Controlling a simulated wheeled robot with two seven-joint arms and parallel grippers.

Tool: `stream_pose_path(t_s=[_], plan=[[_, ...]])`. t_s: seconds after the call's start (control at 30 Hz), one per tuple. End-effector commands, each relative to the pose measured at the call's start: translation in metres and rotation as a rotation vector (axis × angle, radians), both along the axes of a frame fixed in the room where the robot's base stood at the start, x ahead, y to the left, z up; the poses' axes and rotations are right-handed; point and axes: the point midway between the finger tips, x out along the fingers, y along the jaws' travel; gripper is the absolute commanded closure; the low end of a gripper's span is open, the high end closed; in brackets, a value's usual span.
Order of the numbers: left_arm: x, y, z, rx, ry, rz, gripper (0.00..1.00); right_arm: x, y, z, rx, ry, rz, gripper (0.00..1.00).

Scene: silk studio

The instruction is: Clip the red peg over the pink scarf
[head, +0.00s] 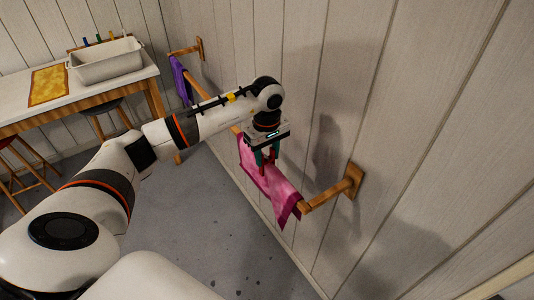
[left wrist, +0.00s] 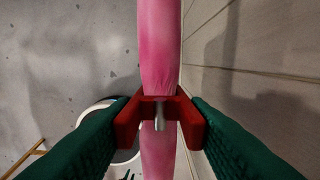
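The pink scarf (head: 272,190) hangs over a wooden rail (head: 320,198) on the wall; it also runs down the middle of the left wrist view (left wrist: 160,45). My left gripper (head: 266,158) is just above the scarf, its green fingers shut on the red peg (left wrist: 128,120). The peg's two red sides and metal spring lie across the scarf in the left wrist view. The peg is small and mostly hidden by the fingers in the head view. Whether its jaws touch or grip the cloth cannot be told. My right gripper is not in view.
A purple scarf (head: 181,80) hangs at the rail's far end. The plank wall (head: 400,120) stands close behind the rail. A table with a white basin (head: 106,62) and a yellow cloth (head: 49,87) stands at the back left, with stools by it.

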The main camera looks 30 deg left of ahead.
Motion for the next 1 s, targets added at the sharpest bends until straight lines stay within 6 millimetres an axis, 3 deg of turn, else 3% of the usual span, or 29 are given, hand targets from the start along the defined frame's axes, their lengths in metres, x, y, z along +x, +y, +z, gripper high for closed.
stream_pose_path(t_s=[0.03, 0.13, 0.53, 1.0], plan=[[-0.001, 0.0, -0.001, 0.001, 0.002, 0.0, 0.5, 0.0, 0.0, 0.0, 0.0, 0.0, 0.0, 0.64], [-0.001, 0.0, -0.001, 0.001, 0.002, 0.0, 0.34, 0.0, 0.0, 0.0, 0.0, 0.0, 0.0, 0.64], [0.001, 0.0, 0.009, 0.0, -0.002, 0.001, 0.34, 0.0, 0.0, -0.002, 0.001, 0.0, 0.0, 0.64], [0.0, 0.0, 0.099, 0.0, -0.002, -0.001, 0.34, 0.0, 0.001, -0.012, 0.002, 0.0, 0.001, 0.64]])
